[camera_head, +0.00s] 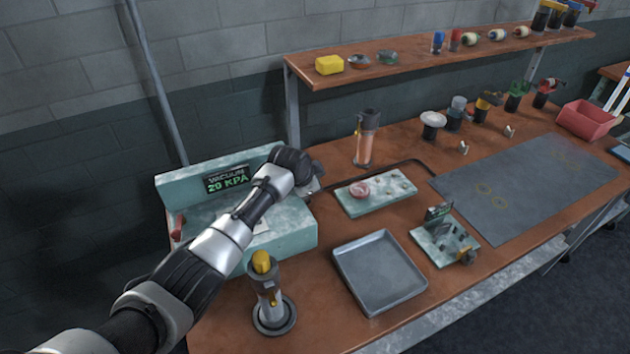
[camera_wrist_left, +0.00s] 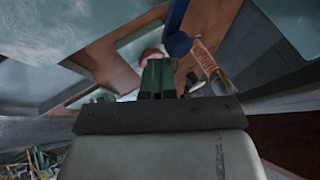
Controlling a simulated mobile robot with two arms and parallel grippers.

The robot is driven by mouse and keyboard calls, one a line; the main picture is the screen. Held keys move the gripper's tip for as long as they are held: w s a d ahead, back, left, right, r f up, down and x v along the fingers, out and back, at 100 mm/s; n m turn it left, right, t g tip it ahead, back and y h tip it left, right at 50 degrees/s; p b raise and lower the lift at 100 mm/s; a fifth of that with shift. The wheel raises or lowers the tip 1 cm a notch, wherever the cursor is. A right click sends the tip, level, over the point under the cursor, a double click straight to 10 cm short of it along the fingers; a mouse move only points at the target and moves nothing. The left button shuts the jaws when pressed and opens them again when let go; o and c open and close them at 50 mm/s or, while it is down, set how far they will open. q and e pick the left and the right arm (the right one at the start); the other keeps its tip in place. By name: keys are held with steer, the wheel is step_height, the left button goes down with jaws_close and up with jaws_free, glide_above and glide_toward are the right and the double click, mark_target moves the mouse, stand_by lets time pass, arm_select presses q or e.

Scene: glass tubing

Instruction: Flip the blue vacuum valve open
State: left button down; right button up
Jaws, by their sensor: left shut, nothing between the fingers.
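The vacuum unit, a pale teal box (camera_head: 290,235) with a display reading "VACUUM 20 KPA" (camera_head: 228,180), stands at the left end of the bench. My left gripper (camera_head: 310,187) is at the unit's right end, mostly hidden behind my wrist in the head view. In the left wrist view its green fingers (camera_wrist_left: 157,78) are together with nothing between them. The blue valve (camera_wrist_left: 178,42) shows there as a blue lever with a rounded end, just beyond and slightly right of the fingertips. Whether they touch is unclear. The valve is hidden in the head view. My right gripper is out of view.
A glass tube with orange contents (camera_head: 365,140) stands behind a pale slab (camera_head: 350,208) holding a pink-red round piece (camera_head: 360,190). A torch-like burner with a yellow top (camera_head: 266,285), an empty grey tray (camera_head: 345,275) and a small fixture (camera_head: 430,248) stand nearer the front edge.

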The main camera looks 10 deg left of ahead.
arm_select(q)
steer(key=shift+w+a, duration=0.1)
steer(key=shift+a, duration=0.6)
steer(key=v, duration=0.6)
steer(key=shift+a+f, duration=0.15)
steer(key=shift+a, duration=0.15)
steer(key=s+r, duration=0.1)
steer(key=s+r+b, duration=0.1)
steer(key=s+r, duration=0.1)
steer(key=r, duration=0.1)
steer(key=shift+d+r, duration=0.1)
steer(key=shift+d, duration=0.25)
steer(key=shift+w+d, duration=0.1)
steer(key=shift+d, duration=0.05)
